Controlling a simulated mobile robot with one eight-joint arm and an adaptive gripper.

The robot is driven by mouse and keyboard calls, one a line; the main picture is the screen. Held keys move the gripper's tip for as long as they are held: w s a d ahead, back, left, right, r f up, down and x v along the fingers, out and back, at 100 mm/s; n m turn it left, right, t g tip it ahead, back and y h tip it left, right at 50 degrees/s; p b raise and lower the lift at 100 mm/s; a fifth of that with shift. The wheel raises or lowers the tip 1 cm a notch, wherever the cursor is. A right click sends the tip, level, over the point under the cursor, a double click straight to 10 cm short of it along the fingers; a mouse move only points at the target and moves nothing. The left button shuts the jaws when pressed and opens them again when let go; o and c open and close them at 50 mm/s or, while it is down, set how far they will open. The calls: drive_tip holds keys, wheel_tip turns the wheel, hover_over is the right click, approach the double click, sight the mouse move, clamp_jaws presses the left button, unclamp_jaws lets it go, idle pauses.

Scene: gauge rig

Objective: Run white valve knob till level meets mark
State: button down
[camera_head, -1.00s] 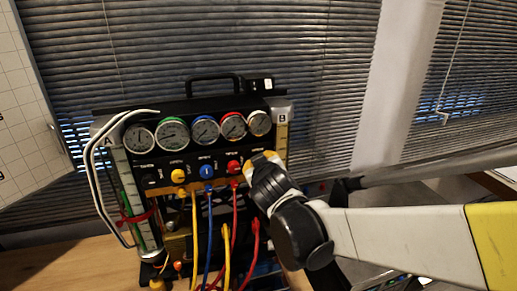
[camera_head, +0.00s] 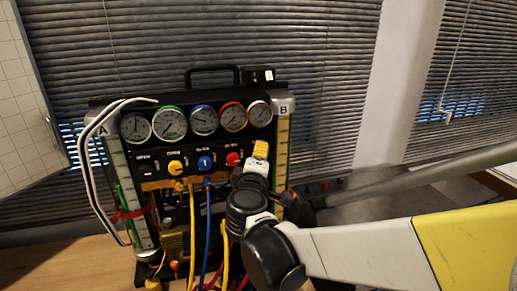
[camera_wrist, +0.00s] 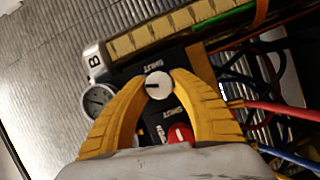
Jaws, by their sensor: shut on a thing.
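The white valve knob (camera_wrist: 158,86) shows in the wrist view between the two yellow fingers of my gripper (camera_wrist: 159,80). The fingertips are shut on its sides. A dark pointer line on the knob points left in that view. In the head view my gripper (camera_head: 260,150) is at the right end of the panel and hides the knob. The yellowish scale of column B (camera_head: 283,150) stands just right of it and also shows in the wrist view (camera_wrist: 170,33). I cannot make out the liquid level or a mark on column B.
The black rig carries a row of gauges (camera_head: 204,120) above yellow (camera_head: 175,167), blue (camera_head: 205,163) and red (camera_head: 233,159) knobs. The red knob (camera_wrist: 180,134) lies close to my gripper. Coloured hoses (camera_head: 193,225) hang below. Column A (camera_head: 121,180) stands at the left.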

drive_tip(key=shift+n+t+b, duration=0.7)
drive_tip(key=shift+n+b, duration=0.4)
drive_tip(key=shift+n, duration=0.9)
drive_tip(key=c, duration=1.1)
unclamp_jaws()
drive_tip(key=shift+o, duration=0.2)
drive_tip(key=s+a, duration=0.1)
drive_tip(key=s, duration=1.1)
drive_tip(key=shift+f, duration=0.4)
drive_tip(key=shift+a, duration=0.1)
